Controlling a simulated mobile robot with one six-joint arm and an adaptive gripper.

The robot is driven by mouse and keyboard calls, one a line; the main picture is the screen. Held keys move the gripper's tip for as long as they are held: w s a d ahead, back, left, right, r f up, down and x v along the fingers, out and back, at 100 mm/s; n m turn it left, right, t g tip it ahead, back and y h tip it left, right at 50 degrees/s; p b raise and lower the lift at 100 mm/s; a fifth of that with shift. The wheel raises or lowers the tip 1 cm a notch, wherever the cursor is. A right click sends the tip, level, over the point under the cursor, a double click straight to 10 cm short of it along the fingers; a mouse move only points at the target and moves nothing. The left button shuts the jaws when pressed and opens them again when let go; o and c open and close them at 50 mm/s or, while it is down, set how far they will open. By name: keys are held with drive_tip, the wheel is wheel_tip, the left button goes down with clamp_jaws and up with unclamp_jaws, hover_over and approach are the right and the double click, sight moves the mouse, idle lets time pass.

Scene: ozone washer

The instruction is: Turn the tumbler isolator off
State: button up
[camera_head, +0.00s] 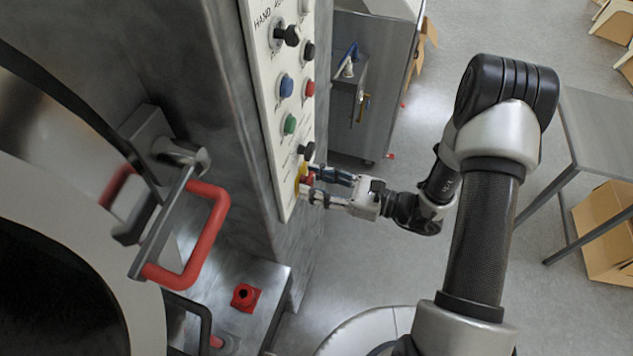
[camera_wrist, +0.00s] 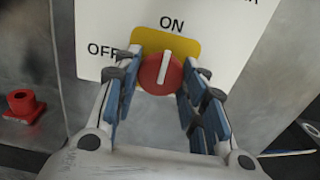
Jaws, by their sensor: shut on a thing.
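The tumbler isolator (camera_wrist: 161,74) is a round red knob with a white pointer bar on a yellow plate (camera_wrist: 184,45), low on the white control panel. The pointer stands nearly upright, tilted slightly right, toward the ON label above; OFF is printed to the left. In the head view the isolator (camera_head: 307,180) is small and partly hidden by my gripper (camera_head: 309,187), which reaches it from the right. In the wrist view my gripper (camera_wrist: 157,83) has one blue-padded finger on each side of the knob and is shut on it.
The panel (camera_head: 266,95) carries black switches and blue, red and green buttons above the isolator. A red door handle (camera_head: 204,240) is at the left. A red fitting (camera_head: 245,297) sits on the ledge below. A grey table (camera_head: 603,125) and boxes stand at the right, with open floor between.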

drive_tip(key=shift+f+n+b, duration=0.1)
drive_tip(key=shift+n+b, duration=0.2)
drive_tip(key=n+b, duration=0.3)
drive_tip(key=n, duration=0.1)
drive_tip(key=shift+w, duration=0.1)
drive_tip(key=n+b, duration=0.5)
drive_tip(key=shift+f, duration=0.1)
drive_tip(key=n+b, duration=0.4)
drive_tip(key=shift+r+n+b, duration=0.15)
drive_tip(key=shift+n+b, duration=0.15)
drive_tip(key=shift+n, duration=0.7)
drive_tip(key=shift+r+n+b, duration=0.15)
drive_tip(key=shift+n+b, duration=0.15)
drive_tip(key=shift+n, duration=0.7)
drive_tip(key=o, duration=1)
